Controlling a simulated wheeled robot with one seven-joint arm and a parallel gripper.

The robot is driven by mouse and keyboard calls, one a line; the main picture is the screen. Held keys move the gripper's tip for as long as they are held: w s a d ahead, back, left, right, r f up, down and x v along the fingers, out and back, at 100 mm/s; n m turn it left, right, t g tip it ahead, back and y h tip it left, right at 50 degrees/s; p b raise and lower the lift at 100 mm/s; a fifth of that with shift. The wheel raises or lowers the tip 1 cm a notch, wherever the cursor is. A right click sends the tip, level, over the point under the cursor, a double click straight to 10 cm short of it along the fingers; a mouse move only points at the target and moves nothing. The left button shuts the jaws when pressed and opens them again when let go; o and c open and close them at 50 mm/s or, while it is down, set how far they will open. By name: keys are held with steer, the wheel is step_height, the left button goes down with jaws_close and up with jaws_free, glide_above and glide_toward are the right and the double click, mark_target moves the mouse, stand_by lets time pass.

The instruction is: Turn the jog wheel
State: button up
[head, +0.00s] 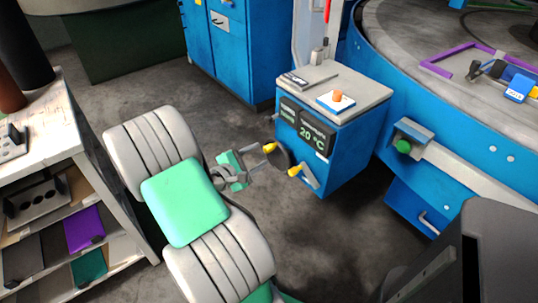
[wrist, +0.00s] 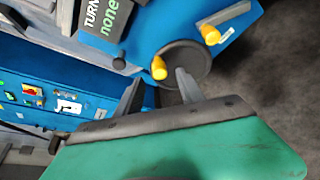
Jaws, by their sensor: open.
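The jog wheel is a dark round disc (wrist: 184,58) on the front of a blue control cabinet (wrist: 150,25). A yellow knob (wrist: 159,68) sticks out from its rim. The wheel (head: 283,158) also shows edge-on in the head view, with the yellow knob (head: 269,147) at its upper left. My gripper (wrist: 160,84) is open and empty, its two dark fingers pointing at the wheel. In the wrist view the knob appears between and just beyond the fingertips; I cannot tell if they touch the wheel. In the head view my gripper (head: 262,163) is close in front of the wheel.
A grey lever with a yellow end (head: 295,170) sits right beside the wheel. A display (head: 308,128) reads 20 °C above it. A large blue round table (head: 440,150) stands to the right and a shelf unit (head: 75,150) to the left.

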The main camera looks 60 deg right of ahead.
mark_target(266, 151)
steer(key=x, duration=0.7)
steer(key=shift+b, duration=0.35)
steer(key=shift+w, duration=0.1)
jaws_close()
steer(key=shift+a, duration=0.1)
stand_by(0.7)
